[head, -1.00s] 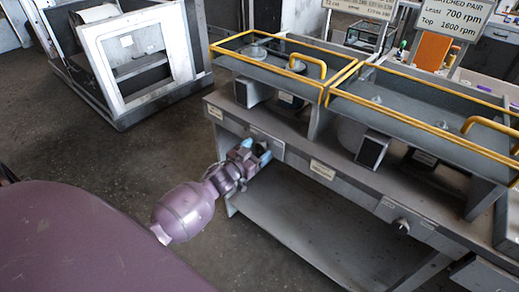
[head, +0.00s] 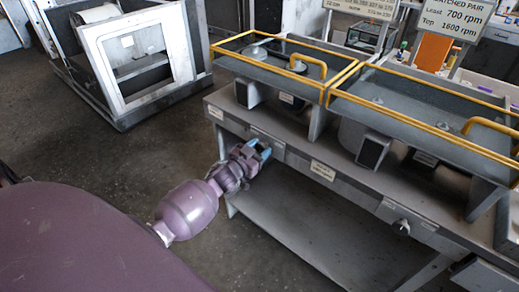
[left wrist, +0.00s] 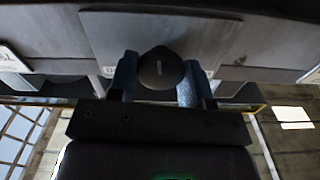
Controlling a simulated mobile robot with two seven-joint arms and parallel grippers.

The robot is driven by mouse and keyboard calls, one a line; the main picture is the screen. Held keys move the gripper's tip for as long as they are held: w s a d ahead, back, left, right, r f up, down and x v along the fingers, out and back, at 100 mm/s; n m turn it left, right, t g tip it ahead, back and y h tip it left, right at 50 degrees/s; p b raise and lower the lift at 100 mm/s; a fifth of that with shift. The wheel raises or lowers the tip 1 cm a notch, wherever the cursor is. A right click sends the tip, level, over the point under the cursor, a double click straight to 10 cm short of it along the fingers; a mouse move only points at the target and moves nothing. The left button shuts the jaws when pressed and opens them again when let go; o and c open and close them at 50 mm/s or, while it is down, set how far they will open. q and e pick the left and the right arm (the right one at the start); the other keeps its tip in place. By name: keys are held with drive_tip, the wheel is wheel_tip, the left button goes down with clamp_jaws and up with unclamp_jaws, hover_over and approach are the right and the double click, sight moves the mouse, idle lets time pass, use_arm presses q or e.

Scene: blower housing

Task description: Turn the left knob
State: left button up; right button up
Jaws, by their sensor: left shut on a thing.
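The right knob (head: 401,227) shows on the bench front further right. My right gripper is in neither view.
The grey bench (head: 300,165) carries two trays with yellow rails (head: 326,98). A lower shelf (head: 310,235) lies beneath. A white-framed cabinet (head: 137,65) stands at the back left. The dark floor (head: 100,150) between is clear.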

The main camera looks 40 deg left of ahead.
use_arm(q)
drive_tip(key=shift+m, duration=0.3)
drive_tip(key=m, duration=0.2)
drive_tip(key=shift+m, duration=0.4)
drive_tip(key=shift+d+f+m, duration=0.1)
drive_tip(key=shift+m, duration=1.7)
drive_tip(key=o, duration=0.9)
drive_tip(key=s, duration=0.7)
drive_tip(key=s+a+p, duration=0.1)
drive_tip(key=s, duration=0.2)
drive_tip(key=shift+s, duration=0.4)
